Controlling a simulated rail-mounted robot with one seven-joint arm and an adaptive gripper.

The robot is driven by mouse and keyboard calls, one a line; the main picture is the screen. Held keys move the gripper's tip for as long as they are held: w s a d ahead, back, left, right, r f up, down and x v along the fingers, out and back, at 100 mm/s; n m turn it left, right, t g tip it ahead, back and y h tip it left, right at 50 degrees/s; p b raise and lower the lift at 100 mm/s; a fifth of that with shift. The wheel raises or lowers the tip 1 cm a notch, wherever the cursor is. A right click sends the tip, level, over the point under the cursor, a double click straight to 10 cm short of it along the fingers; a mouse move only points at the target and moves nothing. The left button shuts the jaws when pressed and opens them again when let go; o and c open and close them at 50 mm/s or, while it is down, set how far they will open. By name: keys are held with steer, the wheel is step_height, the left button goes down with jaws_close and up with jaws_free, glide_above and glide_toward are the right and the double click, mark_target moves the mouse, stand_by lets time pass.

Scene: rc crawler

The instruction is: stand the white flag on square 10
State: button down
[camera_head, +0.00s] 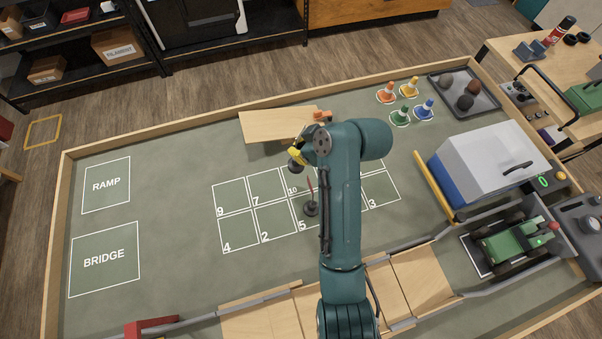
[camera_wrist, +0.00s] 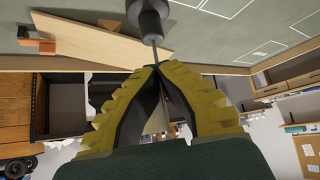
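My gripper (camera_head: 297,156) has yellow ribbed fingers, and its tips meet around a thin pole in the wrist view (camera_wrist: 157,68). The pole belongs to the white flag; its dark round base (camera_wrist: 146,16) is beyond the fingertips. A pale flag piece (camera_wrist: 157,120) shows between the fingers. In the head view the base (camera_head: 294,167) is just above the top edge of square 10 (camera_head: 293,183); its height over the mat is hard to tell. Square 10 is partly hidden by my arm.
A red flag on a dark base (camera_head: 311,209) stands just below square 10, by square 5. A wooden board (camera_head: 270,125) with an orange piece (camera_head: 322,116) lies behind my gripper. Small cones (camera_head: 400,117) stand farther right. The mat's left side is clear.

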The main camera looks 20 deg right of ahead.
steer(key=shift+w+d+r, duration=0.2)
steer(key=shift+d+r, duration=0.2)
steer(key=shift+d, duration=0.05)
steer(key=shift+w+d, duration=0.1)
steer(key=shift+d, duration=0.2)
step_height(320, 180, down, 10)
steer(key=shift+r+p, duration=0.2)
steer(key=shift+p, duration=0.1)
steer(key=shift+f, duration=0.1)
steer(key=c, duration=1.8)
jaws_free()
steer(key=o, duration=0.6)
steer(key=shift+c, duration=0.2)
